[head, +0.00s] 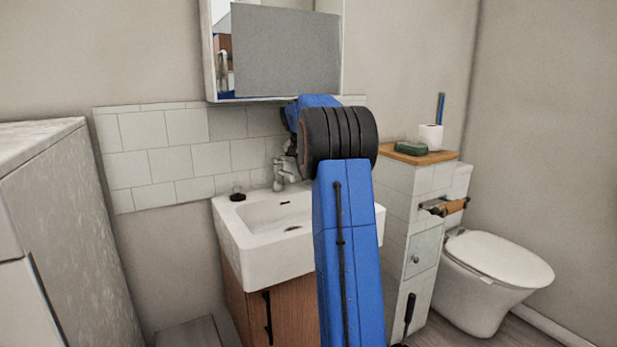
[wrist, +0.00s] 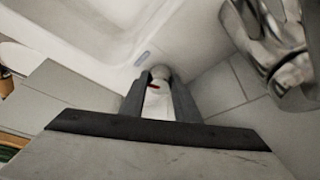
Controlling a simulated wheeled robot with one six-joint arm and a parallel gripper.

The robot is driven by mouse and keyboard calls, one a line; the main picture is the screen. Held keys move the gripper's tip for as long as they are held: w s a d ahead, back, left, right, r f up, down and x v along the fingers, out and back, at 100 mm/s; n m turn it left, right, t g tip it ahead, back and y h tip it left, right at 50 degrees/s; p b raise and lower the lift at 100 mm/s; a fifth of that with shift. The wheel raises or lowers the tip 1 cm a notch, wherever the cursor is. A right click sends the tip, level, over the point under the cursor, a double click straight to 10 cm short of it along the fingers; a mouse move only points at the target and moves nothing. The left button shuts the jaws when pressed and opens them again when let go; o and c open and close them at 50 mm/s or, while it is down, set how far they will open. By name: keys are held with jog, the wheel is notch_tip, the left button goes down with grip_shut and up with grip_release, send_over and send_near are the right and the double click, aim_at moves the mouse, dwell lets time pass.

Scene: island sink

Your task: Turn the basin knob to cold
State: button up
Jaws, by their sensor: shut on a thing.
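The basin tap (head: 283,172) stands at the back of the white basin (head: 235,235) in the head view, close to the tiled wall. My gripper (wrist: 158,85) shows in the wrist view, its two dark fingers on either side of a small pale knob (wrist: 155,100) with a red mark on it. The fingers are shut on this knob. In the head view my blue arm covers the right part of the basin and mostly hides the gripper beside the tap. How far the knob is turned cannot be told.
A mirror cabinet (head: 285,50) hangs above the basin. A small black item (head: 237,196) lies on the basin's left rim. A tiled ledge with a wooden top (head: 418,155) and a toilet (head: 495,270) are at right. A shiny metal shape (wrist: 275,45) fills the wrist view's upper right.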

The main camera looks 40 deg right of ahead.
jog(key=o, duration=1)
jog(key=shift+o, duration=0.2)
